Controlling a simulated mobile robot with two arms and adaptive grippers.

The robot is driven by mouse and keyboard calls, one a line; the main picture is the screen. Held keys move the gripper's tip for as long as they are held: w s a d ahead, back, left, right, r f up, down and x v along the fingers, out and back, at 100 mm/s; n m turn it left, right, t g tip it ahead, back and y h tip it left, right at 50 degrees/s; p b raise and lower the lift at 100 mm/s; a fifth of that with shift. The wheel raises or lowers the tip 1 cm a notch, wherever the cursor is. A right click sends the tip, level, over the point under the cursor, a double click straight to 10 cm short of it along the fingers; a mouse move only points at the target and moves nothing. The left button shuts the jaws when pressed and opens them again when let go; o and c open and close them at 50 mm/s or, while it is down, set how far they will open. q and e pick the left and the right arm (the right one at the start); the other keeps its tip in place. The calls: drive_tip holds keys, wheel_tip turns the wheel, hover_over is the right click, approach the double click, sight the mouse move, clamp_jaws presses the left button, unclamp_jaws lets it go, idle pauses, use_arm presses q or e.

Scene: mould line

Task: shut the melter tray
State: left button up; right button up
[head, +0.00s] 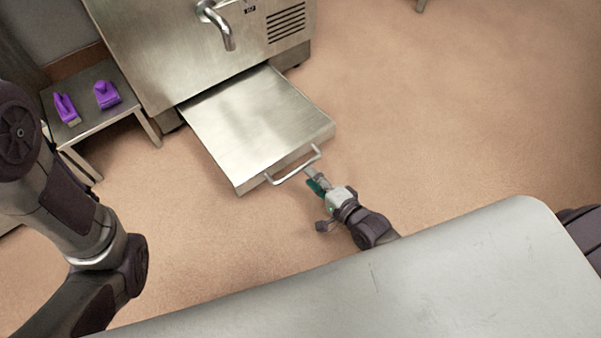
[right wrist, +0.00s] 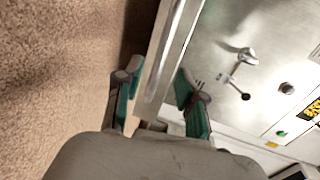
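The melter tray (head: 255,120) is a flat steel drawer pulled well out from under the steel melter (head: 180,45) in the head view. Its bar handle (head: 293,168) is on the front edge. My right gripper (head: 314,180) is low in front of the tray, close to the right end of the handle. In the right wrist view its teal-padded fingers (right wrist: 157,85) are apart, with a metal bar or edge (right wrist: 165,60) seen between them. I cannot tell whether either finger touches it. My left arm shows at the left of the head view; its gripper is out of view.
A small side table (head: 100,120) with two purple objects (head: 83,101) stands left of the tray. A spout (head: 217,25) juts from the melter above the tray. A pale grey tabletop (head: 400,285) fills the front. The brown floor right of the tray is clear.

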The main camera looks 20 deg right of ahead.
sight(300, 167)
drive_tip(key=b+x, duration=0.2)
drive_tip(key=x, duration=0.2)
drive_tip(key=shift+w+f, duration=0.25)
drive_tip(key=shift+w+a+b, duration=0.25)
drive_tip(key=shift+w+b, duration=0.1)
drive_tip(key=shift+w, duration=0.15)
clamp_jaws()
